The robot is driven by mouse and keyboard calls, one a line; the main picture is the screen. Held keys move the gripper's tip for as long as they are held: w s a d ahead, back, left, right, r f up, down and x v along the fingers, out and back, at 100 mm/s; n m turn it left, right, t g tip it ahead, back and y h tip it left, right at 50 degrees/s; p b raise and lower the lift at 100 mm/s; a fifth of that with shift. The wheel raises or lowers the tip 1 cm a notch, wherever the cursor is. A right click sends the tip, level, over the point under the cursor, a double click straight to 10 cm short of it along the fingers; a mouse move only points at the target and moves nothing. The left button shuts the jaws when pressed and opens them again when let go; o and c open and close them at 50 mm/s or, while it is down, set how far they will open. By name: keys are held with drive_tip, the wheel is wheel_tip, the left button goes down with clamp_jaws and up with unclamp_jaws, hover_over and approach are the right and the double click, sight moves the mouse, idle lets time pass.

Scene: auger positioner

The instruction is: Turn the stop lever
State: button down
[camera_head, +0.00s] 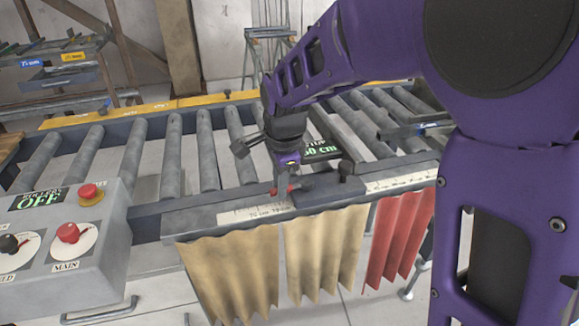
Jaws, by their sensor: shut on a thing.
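The stop (318,185) is a dark block on the front rail of the roller conveyor, beside a white ruler strip (258,212). A small red piece, which looks like the stop lever (292,188), shows at its left end. My gripper (284,188) points down from above and is shut on this red lever. The fingers hide most of the lever, so its exact angle cannot be told. A dark display (321,150) with green digits, partly hidden by my arm, stands just behind the stop.
A grey control box (60,250) with red knobs and a green OFF display stands at the left. Tan curtains (325,250) and a red curtain (400,235) hang below the rail. Bare rollers (172,155) lie left of my gripper. My purple arm covers the right side.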

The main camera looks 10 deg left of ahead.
drive_tip(key=shift+w+a+m, duration=0.1)
drive_tip(key=shift+w+m, duration=0.15)
drive_tip(key=shift+m, duration=0.15)
idle(0.3)
drive_tip(key=c, duration=0.8)
unclamp_jaws()
drive_tip(key=shift+o, duration=0.2)
drive_tip(key=shift+r, duration=0.1)
drive_tip(key=s+d+r+p, duration=0.1)
drive_tip(key=s+r, duration=0.2)
drive_tip(key=r, duration=1.4)
drive_tip(key=shift+d, duration=0.15)
